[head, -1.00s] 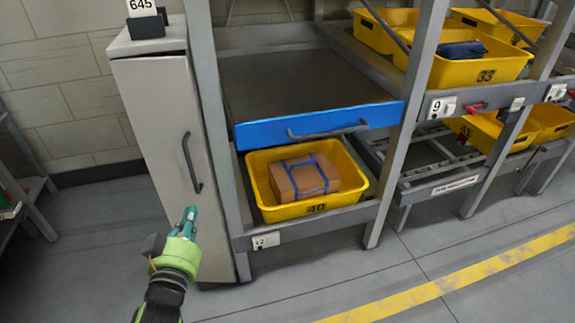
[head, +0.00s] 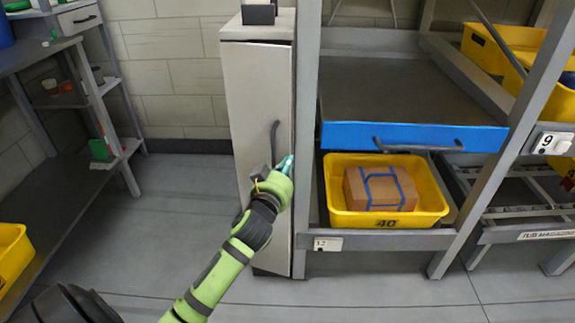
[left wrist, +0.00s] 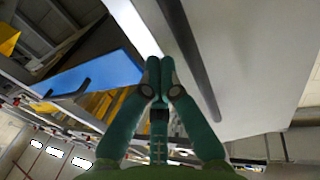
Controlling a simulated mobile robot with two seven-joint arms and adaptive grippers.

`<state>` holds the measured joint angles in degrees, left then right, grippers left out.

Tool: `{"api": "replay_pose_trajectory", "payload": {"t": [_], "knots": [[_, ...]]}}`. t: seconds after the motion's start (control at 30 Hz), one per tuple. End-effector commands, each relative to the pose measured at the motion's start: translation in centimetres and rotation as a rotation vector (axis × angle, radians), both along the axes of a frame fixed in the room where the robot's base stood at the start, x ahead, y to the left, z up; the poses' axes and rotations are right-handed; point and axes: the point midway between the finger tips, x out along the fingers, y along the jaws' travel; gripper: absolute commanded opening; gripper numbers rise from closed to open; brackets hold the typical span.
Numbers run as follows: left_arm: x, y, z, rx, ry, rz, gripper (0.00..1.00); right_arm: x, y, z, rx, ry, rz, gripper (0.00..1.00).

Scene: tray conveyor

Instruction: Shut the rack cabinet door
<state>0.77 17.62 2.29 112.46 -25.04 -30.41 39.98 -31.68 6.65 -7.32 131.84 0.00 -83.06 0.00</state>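The rack cabinet (head: 257,28) is a tall, narrow grey unit just left of the shelving. Its door (head: 250,85) is a flat light panel with a dark vertical bar handle (head: 274,142). A thin dark line runs along the door's top edge; I cannot tell whether the door is slightly ajar. My left gripper (head: 289,163) is in front of the door, just right of the handle's lower part. In the left wrist view its teal fingertips (left wrist: 160,66) are together with nothing visible between them. The handle (left wrist: 191,60) passes beside them, in front of the door panel (left wrist: 255,60). My right gripper is out of view.
The shelving on the right has a blue-fronted drawer (head: 345,136) above a yellow tub (head: 340,216) holding a brown box (head: 380,190). A workbench (head: 45,195) stands at the left. The floor (head: 180,200) between bench and cabinet is clear.

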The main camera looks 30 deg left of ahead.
Motion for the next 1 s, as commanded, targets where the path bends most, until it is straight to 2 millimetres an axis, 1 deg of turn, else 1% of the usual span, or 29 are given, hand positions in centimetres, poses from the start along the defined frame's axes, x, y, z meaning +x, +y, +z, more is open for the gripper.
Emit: {"api": "replay_pose_trajectory", "payload": {"t": [0.13, 0.47, 0.57, 0.63, 0.73, 0.87, 1.0], "knots": [[0.5, 0.2, 0.0, 0.001, 0.000, 0.001, 0.00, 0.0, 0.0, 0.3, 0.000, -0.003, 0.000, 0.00], [0.6, 0.2, 0.0, -0.001, -0.001, 0.004, 0.00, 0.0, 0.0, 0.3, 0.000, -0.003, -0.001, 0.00], [1.1, 0.2, -0.1, -0.004, -0.004, 0.029, 0.00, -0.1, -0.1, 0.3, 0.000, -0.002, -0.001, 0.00], [1.6, 0.3, -0.1, -0.007, -0.006, 0.059, 0.00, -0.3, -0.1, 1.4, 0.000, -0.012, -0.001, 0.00], [2.4, 0.4, -0.1, -0.008, -0.002, 0.097, 0.00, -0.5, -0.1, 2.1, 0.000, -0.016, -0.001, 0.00], [3.6, 0.7, 0.1, -0.001, 0.001, 0.106, 0.00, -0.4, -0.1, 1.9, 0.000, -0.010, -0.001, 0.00], [3.9, 0.8, 0.0, 0.000, 0.000, 0.103, 0.00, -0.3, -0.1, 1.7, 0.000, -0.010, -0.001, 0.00]]}}
